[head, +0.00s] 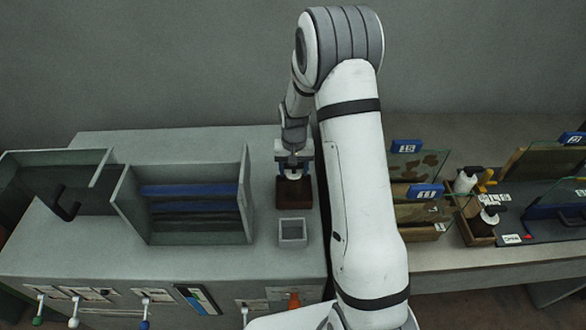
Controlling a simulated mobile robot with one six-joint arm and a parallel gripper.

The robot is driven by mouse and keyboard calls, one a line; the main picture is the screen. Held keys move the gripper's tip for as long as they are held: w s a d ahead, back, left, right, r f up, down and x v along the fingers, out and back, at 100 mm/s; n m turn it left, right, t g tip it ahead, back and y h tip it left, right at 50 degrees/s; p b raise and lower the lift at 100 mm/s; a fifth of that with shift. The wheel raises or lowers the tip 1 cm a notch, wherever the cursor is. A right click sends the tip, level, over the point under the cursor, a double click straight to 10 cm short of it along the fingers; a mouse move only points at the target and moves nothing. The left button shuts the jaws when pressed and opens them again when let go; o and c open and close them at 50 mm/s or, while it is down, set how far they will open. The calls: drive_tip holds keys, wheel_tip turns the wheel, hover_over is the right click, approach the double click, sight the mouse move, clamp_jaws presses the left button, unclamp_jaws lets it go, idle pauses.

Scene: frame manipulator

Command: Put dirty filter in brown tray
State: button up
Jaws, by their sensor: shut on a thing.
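My gripper (294,168) is over the back right part of the grey bench, pointing down. It is shut on a small pale thing, which I take to be the filter (293,175). The fingers partly hide it, and I cannot see whether it is dirty. The brown tray (294,195) is a small dark square box directly below the gripper. The filter appears over the tray's back part; I cannot tell whether it touches the tray.
A small grey square tray (292,233) stands in front of the brown one. An open grey box with blue slats (190,204) is to the left. Glass panels and blue-tagged frames (425,191) crowd the right bench. Levers line the bench front.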

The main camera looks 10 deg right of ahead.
drive_tip(key=shift+f, duration=0.35)
drive_tip(key=shift+f, duration=0.1)
drive_tip(key=shift+f, duration=0.15)
drive_tip(key=o, duration=1.3)
